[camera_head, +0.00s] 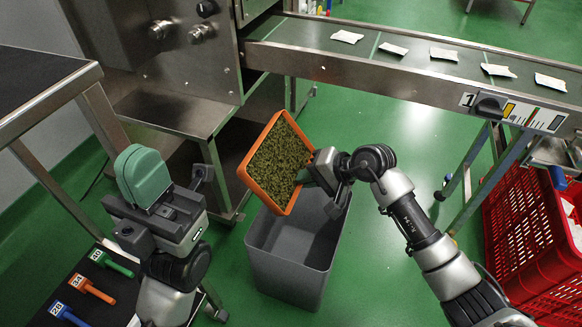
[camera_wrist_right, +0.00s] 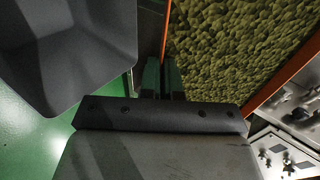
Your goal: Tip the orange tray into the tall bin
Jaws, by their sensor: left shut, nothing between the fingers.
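The orange tray (camera_head: 262,193) is filled with green-brown granular tea (camera_head: 279,160). It is tilted steeply above the tall grey bin (camera_head: 287,272). The bin stands open on the floor, and the part of it I see inside looks empty. My right gripper (camera_head: 309,176) is shut on the tray's right rim. In the right wrist view the green fingers (camera_wrist_right: 161,78) meet the rim, with the tea (camera_wrist_right: 235,45) to the right and the bin (camera_wrist_right: 65,50) to the left. My left gripper (camera_head: 143,172) is shut and empty, left of the tray and apart from it.
A conveyor (camera_head: 400,55) with several white packets runs along the back right. A red crate (camera_head: 535,255) stands at the right. A dark shelf (camera_head: 95,280) with numbered coloured handles is at lower left. A steel machine (camera_head: 185,60) is behind the tray. Green floor is clear right of the bin.

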